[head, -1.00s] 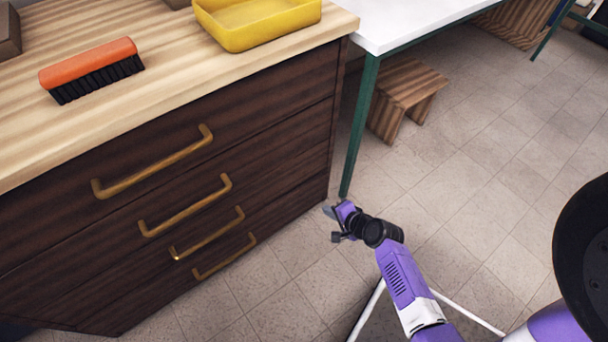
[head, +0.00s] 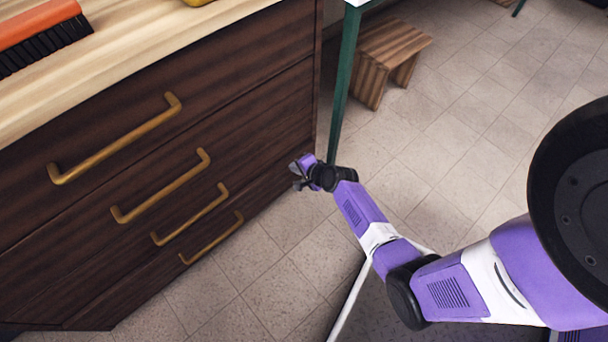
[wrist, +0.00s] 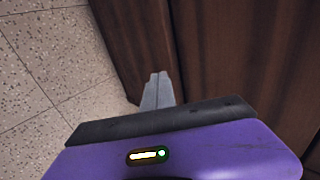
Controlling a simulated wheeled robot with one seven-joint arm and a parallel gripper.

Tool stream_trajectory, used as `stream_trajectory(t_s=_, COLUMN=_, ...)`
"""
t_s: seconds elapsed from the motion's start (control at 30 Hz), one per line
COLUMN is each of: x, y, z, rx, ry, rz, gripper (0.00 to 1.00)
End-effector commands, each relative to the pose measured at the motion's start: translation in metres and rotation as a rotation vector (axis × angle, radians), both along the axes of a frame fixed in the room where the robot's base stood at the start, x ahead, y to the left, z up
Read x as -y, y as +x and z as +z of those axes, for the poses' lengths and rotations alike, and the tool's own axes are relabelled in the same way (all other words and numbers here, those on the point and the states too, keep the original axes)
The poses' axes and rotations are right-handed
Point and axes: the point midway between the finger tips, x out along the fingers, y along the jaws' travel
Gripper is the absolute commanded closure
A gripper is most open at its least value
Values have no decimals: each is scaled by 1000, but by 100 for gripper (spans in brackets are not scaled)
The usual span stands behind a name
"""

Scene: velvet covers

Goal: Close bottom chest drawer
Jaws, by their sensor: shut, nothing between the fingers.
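The dark wooden chest (head: 120,110) stands on the left in the head view, with several drawers and brass bar handles. The bottom drawer (head: 250,190) is the lowest, with its handle (head: 211,238) close above the floor. I cannot tell whether its front is flush with the others. My gripper (head: 298,170) is shut and empty near the chest's lower right front corner. In the wrist view, the closed grey fingertips (wrist: 158,88) point toward dark wood panels (wrist: 230,50) split by a vertical edge. Whether they touch the wood is unclear.
A green table leg (head: 343,80) rises just behind my gripper, with a small wooden stool (head: 390,55) beyond. An orange brush (head: 38,30) lies on the chest top. Tiled floor (head: 450,150) is open to the right and in front of the chest.

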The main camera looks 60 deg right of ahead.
Motion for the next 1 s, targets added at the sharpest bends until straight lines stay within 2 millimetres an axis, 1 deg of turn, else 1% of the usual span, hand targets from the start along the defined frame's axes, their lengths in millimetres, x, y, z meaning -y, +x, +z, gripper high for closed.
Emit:
stream_trajectory(t_s=0.03, x=2, y=5, z=-1, rx=0, ry=0, rz=1, gripper=100)
stream_trajectory(t_s=0.2, x=5, y=15, z=-1, rx=-2, ry=1, rz=0, gripper=100)
stream_trajectory(t_s=0.6, x=5, y=17, z=0, rx=-2, ry=1, rz=1, gripper=100)
stream_trajectory(t_s=0.67, x=7, y=21, z=0, rx=-1, ry=1, rz=1, gripper=100)
stream_trajectory(t_s=0.83, x=12, y=38, z=0, rx=-2, ry=1, rz=2, gripper=100)
stream_trajectory(t_s=1.0, x=13, y=41, z=0, rx=0, ry=0, rz=0, gripper=100)
